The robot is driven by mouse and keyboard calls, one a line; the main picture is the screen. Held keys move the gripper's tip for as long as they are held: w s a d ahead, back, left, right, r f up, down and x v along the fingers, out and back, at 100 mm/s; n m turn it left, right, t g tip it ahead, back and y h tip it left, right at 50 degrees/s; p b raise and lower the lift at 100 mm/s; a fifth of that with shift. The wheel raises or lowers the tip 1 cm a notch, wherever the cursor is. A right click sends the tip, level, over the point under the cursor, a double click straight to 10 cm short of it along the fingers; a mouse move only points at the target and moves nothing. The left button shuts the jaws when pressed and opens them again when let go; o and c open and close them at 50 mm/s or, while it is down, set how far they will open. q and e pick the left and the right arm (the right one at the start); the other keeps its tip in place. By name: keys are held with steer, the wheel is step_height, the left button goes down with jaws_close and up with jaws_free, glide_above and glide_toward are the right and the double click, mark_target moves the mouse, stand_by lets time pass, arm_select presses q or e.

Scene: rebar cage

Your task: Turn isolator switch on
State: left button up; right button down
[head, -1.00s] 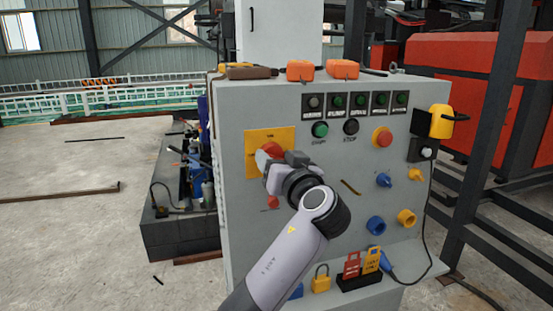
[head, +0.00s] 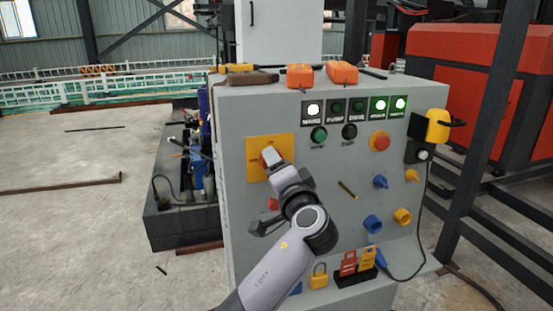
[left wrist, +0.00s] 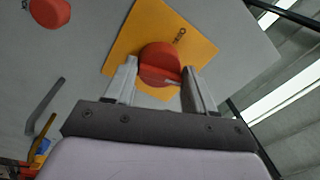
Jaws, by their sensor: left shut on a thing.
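The isolator switch is a red rotary knob (left wrist: 160,58) on a yellow plate (head: 257,172) at the upper left of the grey control panel's face. My left gripper (head: 271,160) is on the knob. In the left wrist view, its two fingers (left wrist: 159,68) stand on either side of the knob, shut on it. A pale mark shows on the knob's edge. In the head view the fingers hide most of the knob. The panel's lamp row has a white lamp (head: 313,110) and two right-hand green lamps (head: 379,106) lit. My right gripper is not in view.
Below the lamps are a green button (head: 319,134), a black button (head: 350,131) and a red knob (head: 380,141). Blue and yellow fittings (head: 373,224) stick out lower right. Padlock and tags (head: 349,263) sit on the lower ledge. Orange devices (head: 300,75) lie on top.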

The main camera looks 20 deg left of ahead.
arm_select(q)
steer(key=shift+m+p, duration=0.8)
steer(key=shift+m, duration=0.6)
steer(key=shift+f, duration=0.1)
steer(key=o, duration=1)
steer(key=b+v, duration=0.1)
steer(key=v, duration=0.6)
steer(key=shift+s, duration=0.15)
